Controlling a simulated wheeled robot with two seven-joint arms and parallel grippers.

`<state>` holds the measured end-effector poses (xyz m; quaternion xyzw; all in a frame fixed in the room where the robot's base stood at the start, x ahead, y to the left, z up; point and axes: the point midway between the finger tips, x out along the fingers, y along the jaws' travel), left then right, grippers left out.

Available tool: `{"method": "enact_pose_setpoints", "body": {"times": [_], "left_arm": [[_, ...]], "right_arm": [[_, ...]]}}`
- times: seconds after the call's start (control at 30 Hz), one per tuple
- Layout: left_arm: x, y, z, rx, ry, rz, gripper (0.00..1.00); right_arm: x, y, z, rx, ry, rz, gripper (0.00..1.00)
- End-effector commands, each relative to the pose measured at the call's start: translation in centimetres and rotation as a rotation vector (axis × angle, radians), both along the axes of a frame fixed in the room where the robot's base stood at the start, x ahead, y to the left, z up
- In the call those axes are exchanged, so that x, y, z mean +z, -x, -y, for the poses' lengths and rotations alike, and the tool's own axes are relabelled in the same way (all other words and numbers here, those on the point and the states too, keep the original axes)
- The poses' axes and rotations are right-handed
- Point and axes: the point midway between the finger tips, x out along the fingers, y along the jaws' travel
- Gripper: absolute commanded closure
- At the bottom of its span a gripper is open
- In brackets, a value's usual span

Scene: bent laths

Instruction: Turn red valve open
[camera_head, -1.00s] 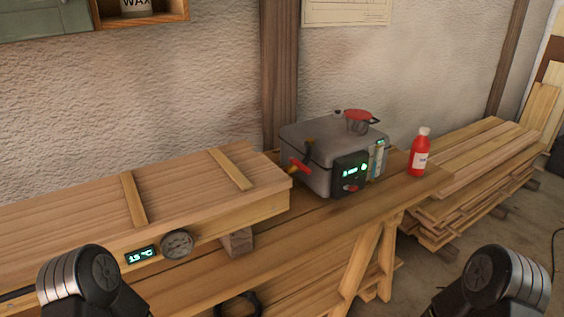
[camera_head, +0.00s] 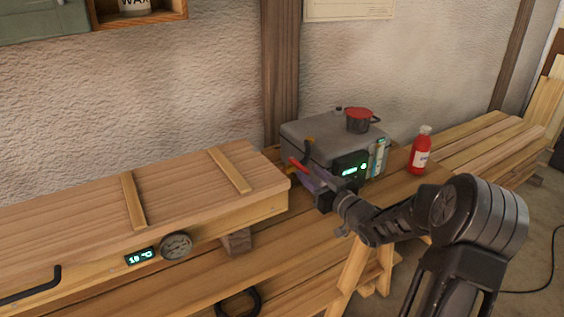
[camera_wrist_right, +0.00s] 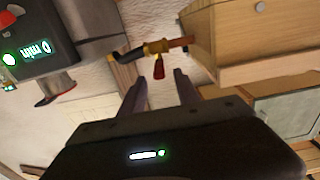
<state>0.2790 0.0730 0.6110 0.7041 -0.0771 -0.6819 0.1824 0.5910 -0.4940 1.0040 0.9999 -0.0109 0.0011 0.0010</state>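The red valve handle (camera_head: 299,163) is at the left side of the grey steam generator (camera_head: 318,142). In the right wrist view the red handle (camera_wrist_right: 158,69) hangs from a brass valve body (camera_wrist_right: 157,47), between a black hose and a short pipe into the wooden box. My right gripper (camera_head: 308,182) is in front of the generator's left side, just below the handle. In the wrist view its two fingers (camera_wrist_right: 158,82) are apart, with the red handle at or just beyond the gap between their tips. Contact cannot be told. My left gripper is out of view.
The long wooden box (camera_head: 80,215) with a dial gauge (camera_head: 177,246) lies left on the bench.

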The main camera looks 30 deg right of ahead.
Motion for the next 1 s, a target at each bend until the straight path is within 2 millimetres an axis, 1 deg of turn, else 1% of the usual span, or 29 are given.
{"method": "enact_pose_setpoints", "body": {"times": [0.17, 0.27, 0.37, 0.6, 0.7, 0.83, 1.0], "left_arm": [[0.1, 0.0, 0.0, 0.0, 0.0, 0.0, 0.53], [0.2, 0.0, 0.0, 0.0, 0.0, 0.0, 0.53], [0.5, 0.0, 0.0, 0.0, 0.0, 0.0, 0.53], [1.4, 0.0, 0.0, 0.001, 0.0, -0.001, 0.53], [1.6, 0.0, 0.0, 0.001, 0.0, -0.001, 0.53], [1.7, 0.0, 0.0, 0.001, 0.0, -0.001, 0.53], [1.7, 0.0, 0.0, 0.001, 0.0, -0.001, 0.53]], "right_arm": [[0.0, -0.2, -0.1, 0.001, -0.002, -0.001, 0.62], [0.0, -0.9, -0.1, 0.002, -0.002, -0.001, 0.62], [0.0, -2.1, -0.1, 0.003, -0.002, -0.001, 0.62], [0.0, -5.8, 0.0, 0.002, -0.004, -0.002, 0.62], [0.0, -7.0, 0.1, 0.001, -0.002, -0.002, 0.62], [-0.1, -7.8, 0.1, 0.001, -0.003, -0.002, 0.62], [-0.1, -7.9, 0.1, 0.0, -0.002, -0.002, 0.62]]}}
